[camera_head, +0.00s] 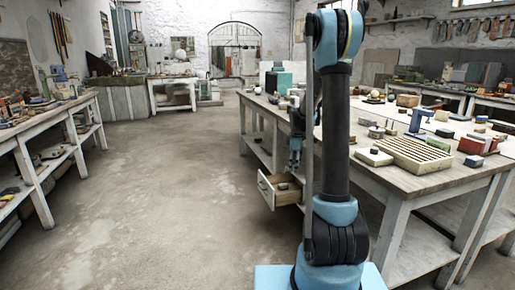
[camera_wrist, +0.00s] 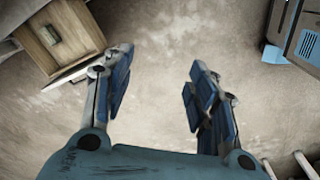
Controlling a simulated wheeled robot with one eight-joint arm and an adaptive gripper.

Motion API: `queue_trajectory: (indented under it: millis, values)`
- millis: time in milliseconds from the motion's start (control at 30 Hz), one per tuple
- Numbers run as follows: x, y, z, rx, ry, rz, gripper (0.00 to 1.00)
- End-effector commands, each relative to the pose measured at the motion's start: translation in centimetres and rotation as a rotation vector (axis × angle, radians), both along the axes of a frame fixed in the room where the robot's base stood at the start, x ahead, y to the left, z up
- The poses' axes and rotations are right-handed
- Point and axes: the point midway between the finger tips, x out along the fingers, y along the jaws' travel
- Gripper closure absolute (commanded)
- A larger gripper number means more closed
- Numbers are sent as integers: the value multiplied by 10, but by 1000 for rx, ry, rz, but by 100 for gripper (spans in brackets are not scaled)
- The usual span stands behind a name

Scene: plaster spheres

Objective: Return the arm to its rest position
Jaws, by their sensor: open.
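My gripper (camera_wrist: 160,78) is open in the wrist view, with its two blue fingers wide apart and only bare concrete floor showing between them. In the head view my gripper (camera_head: 295,152) hangs pointing down beside the workbench, above the open drawer and partly behind my upright arm. My arm stands as a tall dark column with light blue joints right of the picture's middle.
A drawer (camera_head: 265,192) stands pulled out of the long workbench (camera_head: 420,182), with a small dark thing in it. Spheres, boxes and a slatted rack (camera_head: 413,154) crowd the benchtop. A shelved bench (camera_head: 40,132) stands left. The floor between is clear.

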Motion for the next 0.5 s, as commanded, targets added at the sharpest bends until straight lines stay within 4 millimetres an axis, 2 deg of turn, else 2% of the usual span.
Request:
queue_trajectory:
  millis: [33,200,500]
  values:
    - [-12,0,9,2,-3,-28,47]
    - [-48,-1,36,10,-15,-132,47]
    - [-117,-1,70,26,-33,-317,47]
